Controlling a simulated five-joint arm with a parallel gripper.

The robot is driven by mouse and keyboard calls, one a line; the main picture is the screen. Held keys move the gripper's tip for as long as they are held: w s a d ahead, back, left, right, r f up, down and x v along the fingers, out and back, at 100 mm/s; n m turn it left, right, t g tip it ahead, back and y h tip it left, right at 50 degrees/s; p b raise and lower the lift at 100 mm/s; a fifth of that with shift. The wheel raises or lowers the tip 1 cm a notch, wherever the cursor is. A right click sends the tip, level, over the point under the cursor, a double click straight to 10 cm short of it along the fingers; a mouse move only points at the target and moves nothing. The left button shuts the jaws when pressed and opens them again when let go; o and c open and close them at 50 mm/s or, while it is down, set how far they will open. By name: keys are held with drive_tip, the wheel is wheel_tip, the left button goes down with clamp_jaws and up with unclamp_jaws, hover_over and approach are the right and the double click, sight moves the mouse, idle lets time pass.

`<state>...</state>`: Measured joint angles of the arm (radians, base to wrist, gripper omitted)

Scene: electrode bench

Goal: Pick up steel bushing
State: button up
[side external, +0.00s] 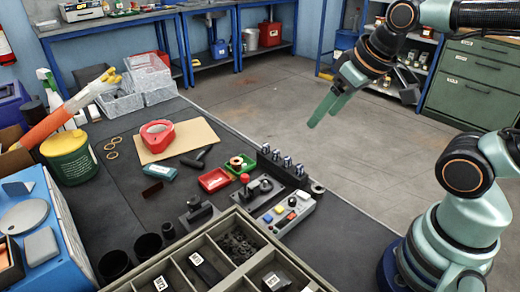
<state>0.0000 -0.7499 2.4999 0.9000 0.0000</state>
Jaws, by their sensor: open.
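A small grey metal ring, which looks like the steel bushing (317,187), sits near the right edge of the dark bench, just right of a black block with metal posts. It is small in view, so its details are hard to tell. My gripper (325,113) is open and empty. Its two teal fingers point down and left, high above the floor side of the bench edge in the picture. The gripper is well apart from the ring and shows above it in the view. Nothing hides the ring.
The black block with posts (282,160) and a grey button box (290,212) stand close to the ring. A divided parts tray (180,257) fills the front. Red (215,180) and green (240,163) trays lie left. The air around my gripper looks clear.

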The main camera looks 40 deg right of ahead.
drive_tip(key=shift+f, duration=0.1)
drive_tip(key=n+g, duration=0.6)
drive_tip(key=n, duration=0.9)
hover_over(318, 187)
wheel_tip(318, 187, down, 13)
drive_tip(key=shift+s+a+f, duration=0.1)
drive_tip(key=shift+a+f, duration=0.05)
drive_tip(key=shift+f, duration=1.8)
drive_tip(key=shift+s+a+f, duration=0.1)
drive_tip(key=shift+f, duration=1.85)
drive_tip(key=shift+s+a+f, duration=0.1)
drive_tip(key=shift+a+f, duration=0.05)
drive_tip(key=shift+f, duration=1.8)
clamp_jaws()
